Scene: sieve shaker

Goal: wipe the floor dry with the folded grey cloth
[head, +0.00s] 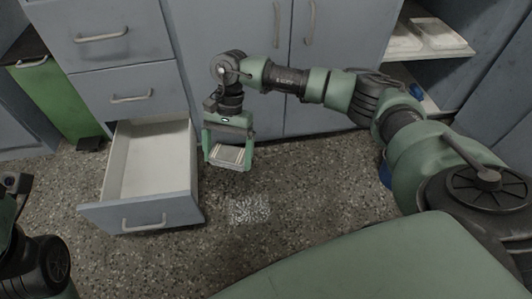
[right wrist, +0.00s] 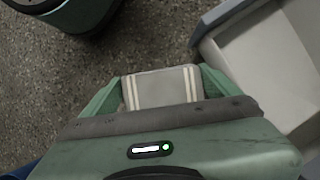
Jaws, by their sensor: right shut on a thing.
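The folded grey cloth (head: 230,155) with pale stripes is between the fingers of my right gripper (head: 228,160), which is shut on it. The cloth also shows in the right wrist view (right wrist: 160,90), between the green fingers. My right gripper points down above the speckled floor. A pale, shiny wet patch (head: 250,209) lies on the floor, below and a little right of the cloth in the head view. The cloth appears apart from the patch. Part of my left arm shows at the lower left of the head view, but its gripper is not seen.
An open, empty-looking drawer (head: 150,165) juts out left of my right gripper; it also shows at the right of the right wrist view (right wrist: 262,45). Closed cabinet doors (head: 275,110) stand behind. A green bin (head: 55,95) stands far left. Floor right of the patch is clear.

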